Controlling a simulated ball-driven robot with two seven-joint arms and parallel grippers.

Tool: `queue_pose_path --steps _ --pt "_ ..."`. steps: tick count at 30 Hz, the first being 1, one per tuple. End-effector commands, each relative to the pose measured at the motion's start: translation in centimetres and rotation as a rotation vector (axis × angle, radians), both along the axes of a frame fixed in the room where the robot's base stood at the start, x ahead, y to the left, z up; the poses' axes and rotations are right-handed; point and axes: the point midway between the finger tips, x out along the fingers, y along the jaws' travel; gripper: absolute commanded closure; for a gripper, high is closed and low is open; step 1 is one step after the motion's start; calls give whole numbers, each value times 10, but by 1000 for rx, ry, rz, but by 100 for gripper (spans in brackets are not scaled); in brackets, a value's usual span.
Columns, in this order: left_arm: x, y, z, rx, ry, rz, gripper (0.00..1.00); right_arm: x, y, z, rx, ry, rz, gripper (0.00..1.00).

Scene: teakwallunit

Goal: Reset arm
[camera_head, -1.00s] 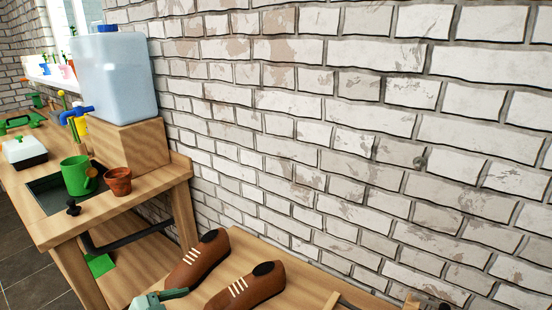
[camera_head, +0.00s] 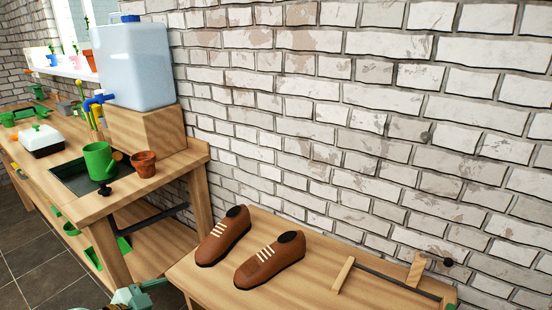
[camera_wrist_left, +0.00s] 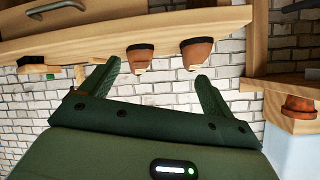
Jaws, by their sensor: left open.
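My left gripper (camera_wrist_left: 158,72) is open in the left wrist view, its two dark green fingers spread apart with nothing between them. In the head view only a teal and grey part of my left arm's end (camera_head: 140,296) shows at the bottom edge, below and left of the bench with the shoes. The wrist picture is upside down, with the shoes beyond the fingertips and apart from them. My right gripper is in neither view.
Two brown shoes (camera_head: 224,235) rest on a low wooden bench (camera_head: 330,250). A potting table (camera_head: 95,205) at left bears a green watering can (camera_head: 98,160), a terracotta pot (camera_head: 143,163) and a water tank (camera_head: 130,65) on a wooden block. A brick wall (camera_head: 380,120) stands behind.

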Motion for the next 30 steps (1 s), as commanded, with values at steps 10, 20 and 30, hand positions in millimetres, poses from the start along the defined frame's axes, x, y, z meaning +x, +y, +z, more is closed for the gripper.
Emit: queue_pose_path --steps 10,20,30 --pt "23 86 -73 129 27 258 12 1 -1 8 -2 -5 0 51" --pt "-124 145 -254 296 350 530 12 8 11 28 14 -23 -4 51" --pt "-403 83 -360 394 811 573 12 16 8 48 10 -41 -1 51"
